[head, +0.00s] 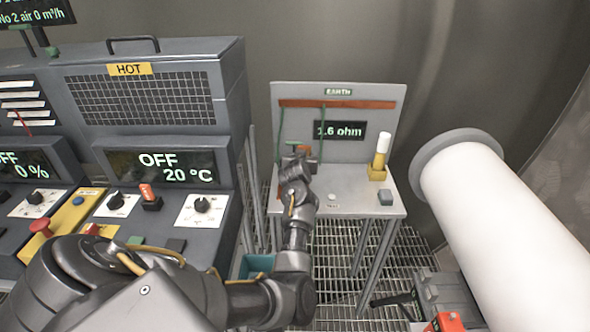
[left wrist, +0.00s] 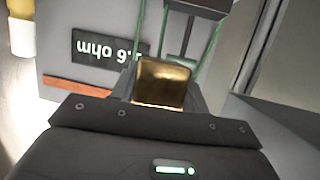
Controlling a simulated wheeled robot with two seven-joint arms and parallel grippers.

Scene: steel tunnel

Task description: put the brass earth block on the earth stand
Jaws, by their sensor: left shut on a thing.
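The earth stand (head: 350,205) is a grey table with an upright back panel (head: 290,122) labelled EARTH, with a copper bar, green wires and a display reading 1.6 ohm. My left gripper (head: 297,160) reaches over the left part of the stand, in front of the panel. In the left wrist view the gripper (left wrist: 160,100) is shut on the brass earth block (left wrist: 162,82), a shiny gold block between the fingers. The panel display (left wrist: 105,48) shows upside down there. The block is hidden by my arm in the head view, so its contact with the stand cannot be told.
On the stand's right are a yellow holder with a white-topped cylinder (head: 381,155) and a small grey-blue block (head: 386,197). A small white knob (head: 332,200) is near its front. A control console (head: 150,150) stands left; a big white cylinder (head: 510,230) is right.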

